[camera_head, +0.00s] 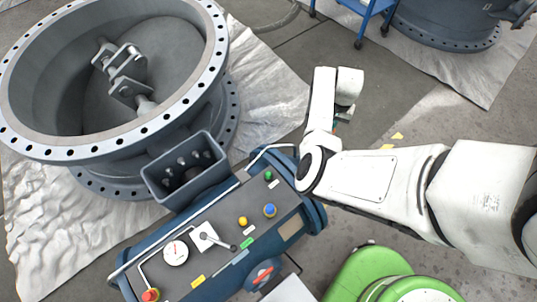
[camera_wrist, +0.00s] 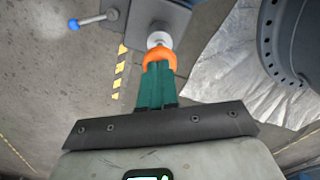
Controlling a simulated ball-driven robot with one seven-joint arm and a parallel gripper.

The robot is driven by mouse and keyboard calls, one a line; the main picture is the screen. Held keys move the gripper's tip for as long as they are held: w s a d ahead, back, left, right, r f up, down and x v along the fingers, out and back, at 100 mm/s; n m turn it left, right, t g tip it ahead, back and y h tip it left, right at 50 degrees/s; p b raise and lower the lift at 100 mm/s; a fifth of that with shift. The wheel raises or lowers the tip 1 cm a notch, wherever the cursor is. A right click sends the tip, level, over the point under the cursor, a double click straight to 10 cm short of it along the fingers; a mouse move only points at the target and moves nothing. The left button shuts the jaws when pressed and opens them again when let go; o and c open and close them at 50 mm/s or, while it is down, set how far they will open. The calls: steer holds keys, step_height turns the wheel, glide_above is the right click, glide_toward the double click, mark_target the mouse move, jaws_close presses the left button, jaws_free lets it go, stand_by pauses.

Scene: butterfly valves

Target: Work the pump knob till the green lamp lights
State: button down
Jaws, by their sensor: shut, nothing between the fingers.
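The blue control box (camera_head: 215,235) stands at the lower middle of the head view. Its sloped top carries a blue knob (camera_head: 270,210), a yellow knob (camera_head: 243,221) and a small green round piece (camera_head: 268,175), perhaps the lamp; I cannot tell if it is lit. No readable label marks the pump knob. My gripper (camera_head: 339,118) hangs right of the box, apart from its top knobs. In the wrist view my gripper (camera_wrist: 159,62) has its teal fingers together, empty, with orange at their tips. A white round piece (camera_wrist: 158,38) shows just beyond the tips; contact cannot be told.
The box also has a gauge (camera_head: 175,252), a lever (camera_head: 215,239) and a red button (camera_head: 151,294). A large valve (camera_head: 120,150) stands on sheeting at the left. A blue-ended rod (camera_wrist: 88,22) shows in the wrist view. A green object (camera_head: 375,272) is at lower right.

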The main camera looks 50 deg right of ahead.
steer(key=shift+f, duration=0.15)
steer(key=shift+s+f+b, duration=0.1)
steer(key=shift+f+b, duration=1.25)
steer(key=shift+f, duration=0.35)
steer(key=shift+r, duration=0.15)
steer(key=shift+r+p, duration=1.65)
steer(key=shift+p, duration=0.25)
steer(key=shift+r, duration=0.1)
step_height(320, 180, up, 8)
steer(key=p, duration=0.8)
